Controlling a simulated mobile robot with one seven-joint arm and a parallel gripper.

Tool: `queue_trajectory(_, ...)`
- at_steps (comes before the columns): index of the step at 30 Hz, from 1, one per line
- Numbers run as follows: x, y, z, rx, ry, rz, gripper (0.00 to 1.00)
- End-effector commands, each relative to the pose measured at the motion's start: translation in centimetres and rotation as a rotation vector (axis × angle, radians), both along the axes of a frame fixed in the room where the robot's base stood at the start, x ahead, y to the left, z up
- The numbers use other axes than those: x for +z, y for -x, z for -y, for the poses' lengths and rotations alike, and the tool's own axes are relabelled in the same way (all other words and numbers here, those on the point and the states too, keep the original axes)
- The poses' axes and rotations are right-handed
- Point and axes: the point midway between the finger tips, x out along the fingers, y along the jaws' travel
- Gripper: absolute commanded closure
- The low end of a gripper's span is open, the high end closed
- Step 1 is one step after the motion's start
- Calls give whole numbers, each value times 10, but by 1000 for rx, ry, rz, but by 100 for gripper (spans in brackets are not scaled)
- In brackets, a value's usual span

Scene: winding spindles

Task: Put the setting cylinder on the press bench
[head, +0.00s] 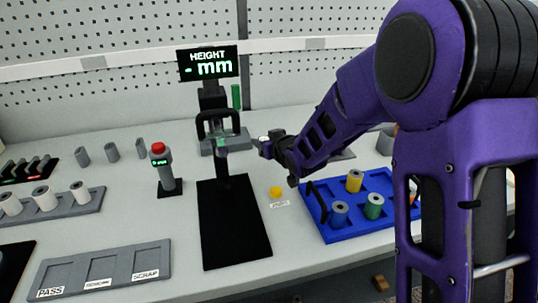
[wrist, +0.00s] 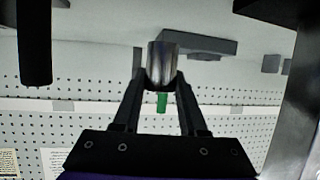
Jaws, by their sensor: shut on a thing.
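My gripper (wrist: 162,75) is shut on a shiny metal cylinder (wrist: 162,62), seen held between both fingertips in the wrist view. In the head view my gripper (head: 272,148) is above the bench, right of the dark press-like stand (head: 213,105) under the HEIGHT display (head: 208,63), which reads "- mm". The held cylinder is small and pale there. The press bench is the grey worktop (head: 130,225), or part of it; I cannot tell which part is meant. A black mat (head: 232,240) lies in front of the stand.
A blue tray (head: 340,232) with several coloured spools is right of the mat. A red-topped post (head: 160,160) stands left. A grey PASS/SCRAP tray (head: 100,272) lies at front left. A yellow knob (head: 276,192) is right of the mat. A pegboard (head: 110,45) closes the back.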

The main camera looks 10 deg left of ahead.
Motion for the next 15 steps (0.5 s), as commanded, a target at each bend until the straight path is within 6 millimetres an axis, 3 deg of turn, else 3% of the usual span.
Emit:
queue_trajectory(10, -39, 0, 0, 0, 1, 1, 100)
queue_trajectory(15, -40, 0, 0, 0, -2, 4, 100)
